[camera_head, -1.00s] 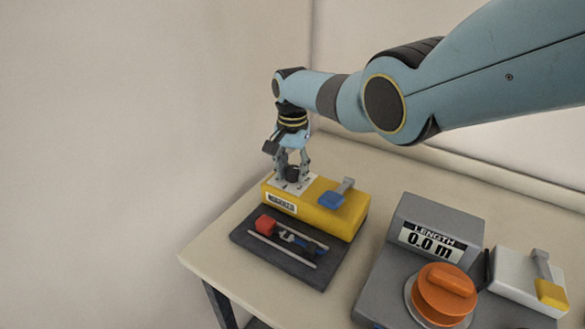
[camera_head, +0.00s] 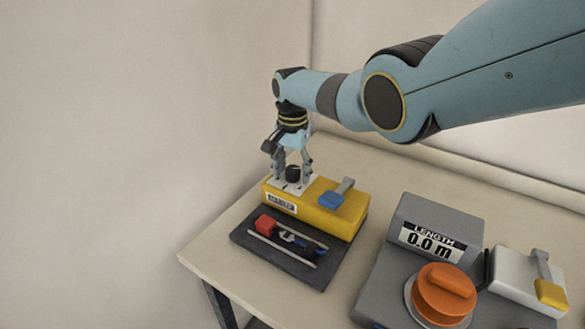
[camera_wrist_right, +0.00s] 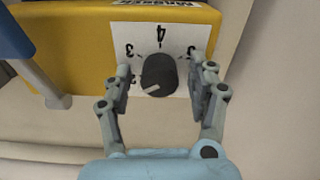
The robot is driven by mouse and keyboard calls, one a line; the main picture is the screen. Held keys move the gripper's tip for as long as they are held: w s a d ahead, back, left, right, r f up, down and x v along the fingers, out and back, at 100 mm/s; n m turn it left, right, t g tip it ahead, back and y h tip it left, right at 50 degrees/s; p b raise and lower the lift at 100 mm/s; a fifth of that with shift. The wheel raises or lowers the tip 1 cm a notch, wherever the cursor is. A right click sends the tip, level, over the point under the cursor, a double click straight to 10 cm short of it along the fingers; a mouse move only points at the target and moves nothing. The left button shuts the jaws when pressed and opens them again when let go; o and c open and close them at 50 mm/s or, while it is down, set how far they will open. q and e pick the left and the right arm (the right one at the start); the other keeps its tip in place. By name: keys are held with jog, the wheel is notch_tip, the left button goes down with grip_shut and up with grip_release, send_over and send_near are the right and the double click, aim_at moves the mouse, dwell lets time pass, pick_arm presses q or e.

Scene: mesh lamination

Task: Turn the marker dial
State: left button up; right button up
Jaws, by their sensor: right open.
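The marker dial (camera_head: 292,173) is a black knob on a white numbered plate at the left end of a yellow box (camera_head: 335,221) labelled as a marker. My right gripper (camera_head: 292,166) points down over the dial. Its fingers are open, one on each side of the knob. In the right wrist view the dial (camera_wrist_right: 158,75) sits between the two open fingers (camera_wrist_right: 163,80), with gaps at both sides. A pale pointer on the dial points to the lower left, away from the 4. Numerals 3, 4 and 5 show on the plate. My left gripper is out of view.
A blue-tipped lever (camera_head: 334,199) stands on the yellow box.

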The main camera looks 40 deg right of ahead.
aim_at(292, 168)
notch_tip(292, 168, up, 12)
dwell(0.6)
jog(key=shift+f, duration=0.1)
